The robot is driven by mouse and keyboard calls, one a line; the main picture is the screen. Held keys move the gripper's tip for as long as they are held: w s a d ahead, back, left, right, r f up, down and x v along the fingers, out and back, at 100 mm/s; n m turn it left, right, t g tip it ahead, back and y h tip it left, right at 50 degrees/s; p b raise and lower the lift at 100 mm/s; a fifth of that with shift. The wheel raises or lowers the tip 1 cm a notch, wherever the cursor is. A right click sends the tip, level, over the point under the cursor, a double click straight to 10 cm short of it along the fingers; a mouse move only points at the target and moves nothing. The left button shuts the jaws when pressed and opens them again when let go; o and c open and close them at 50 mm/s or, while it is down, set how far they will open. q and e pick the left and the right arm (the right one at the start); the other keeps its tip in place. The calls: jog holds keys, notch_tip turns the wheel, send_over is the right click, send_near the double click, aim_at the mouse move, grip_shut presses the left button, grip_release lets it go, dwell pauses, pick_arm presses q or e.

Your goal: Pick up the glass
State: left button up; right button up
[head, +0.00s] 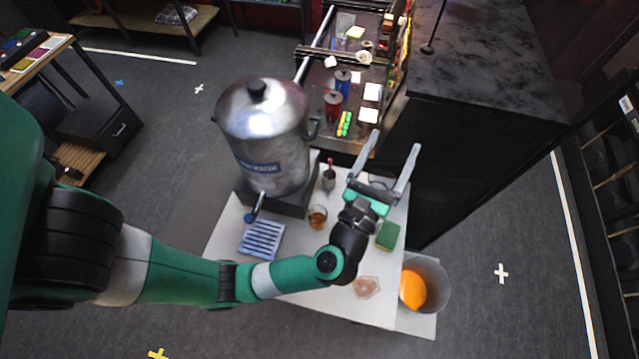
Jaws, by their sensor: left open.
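A small clear glass (317,217) with brown liquid stands upright on the white table (340,310), just in front of the large metal urn. My left gripper (395,140) is open and empty. Its two grey fingers point toward the back, above the table's right back part, to the right of the glass and apart from it. My left wrist passes close to the right of the glass in the picture, but the glass shows clear. My right gripper is not in view.
A metal urn (264,130) stands at the left back. A blue slotted tray (261,239), a small cup (328,180), a green sponge (387,236) and a pinkish glass dish (366,287) are on the table. A bucket (436,288) with orange contents stands at the right. A black cabinet (480,150) borders the right back.

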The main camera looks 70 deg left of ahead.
pick_arm(q)
jog(key=s+a+f+g+h+b, duration=0.1)
jog(key=s+f+g+b, duration=0.15)
jog(key=f, duration=0.85)
jog(key=s+f+g+h+b, duration=0.2)
jog(key=s+f, duration=0.1)
jog(key=f, duration=0.9)
jog(key=n+g+h+b, duration=0.1)
jog(key=g+b, duration=0.2)
jog(key=g, duration=0.2)
send_near(320, 212)
jog(key=shift+t, duration=0.25)
jog(key=x, duration=0.2)
jog(key=b+x, duration=0.1)
jog(key=x, duration=0.2)
jog(key=shift+s+f, duration=0.25)
jog(key=b+x, duration=0.1)
jog(key=x, duration=0.4)
jog(key=shift+b, duration=0.35)
jog(key=c, duration=1.2)
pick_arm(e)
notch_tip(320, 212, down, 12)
pick_arm(q)
jog(key=shift+r, duration=0.15)
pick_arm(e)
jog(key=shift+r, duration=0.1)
